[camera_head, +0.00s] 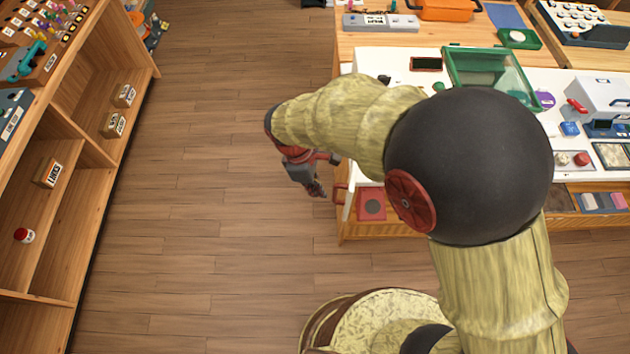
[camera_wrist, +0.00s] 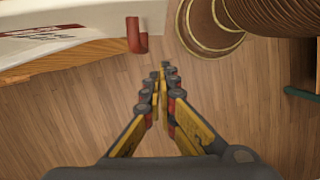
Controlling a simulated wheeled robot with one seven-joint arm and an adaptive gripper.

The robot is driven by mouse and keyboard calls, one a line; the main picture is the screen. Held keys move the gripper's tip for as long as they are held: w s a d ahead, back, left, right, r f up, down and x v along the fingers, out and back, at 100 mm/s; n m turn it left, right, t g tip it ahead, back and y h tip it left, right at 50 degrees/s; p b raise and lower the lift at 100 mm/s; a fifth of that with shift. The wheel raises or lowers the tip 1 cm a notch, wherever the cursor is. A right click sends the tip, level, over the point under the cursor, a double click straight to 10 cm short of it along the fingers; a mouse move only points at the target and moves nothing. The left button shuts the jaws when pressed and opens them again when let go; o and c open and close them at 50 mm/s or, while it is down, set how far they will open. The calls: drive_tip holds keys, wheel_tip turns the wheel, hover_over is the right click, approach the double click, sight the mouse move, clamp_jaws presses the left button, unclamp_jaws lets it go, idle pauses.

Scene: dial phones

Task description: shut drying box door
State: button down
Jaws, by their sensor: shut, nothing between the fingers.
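In the wrist view my gripper (camera_wrist: 163,70) is shut and empty, below and right of the handle.
The white-topped bench (camera_head: 420,53) holds a green clear-sided box (camera_head: 488,68) and a white device (camera_head: 602,97). A red square item (camera_head: 371,205) lies below the bench top beside the panel. Wooden shelves (camera_head: 95,80) line the left. The floor (camera_head: 210,190) between is clear.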

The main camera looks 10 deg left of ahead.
sight(334, 196)
drive_tip(key=d+f, duration=0.1)
drive_tip(key=d, duration=0.2)
drive_tip(key=d+f, duration=0.1)
drive_tip(key=shift+w+d+f, duration=0.1)
drive_tip(key=shift+d+f, duration=0.15)
drive_tip(key=shift+f, duration=0.05)
drive_tip(key=shift+d, duration=0.1)
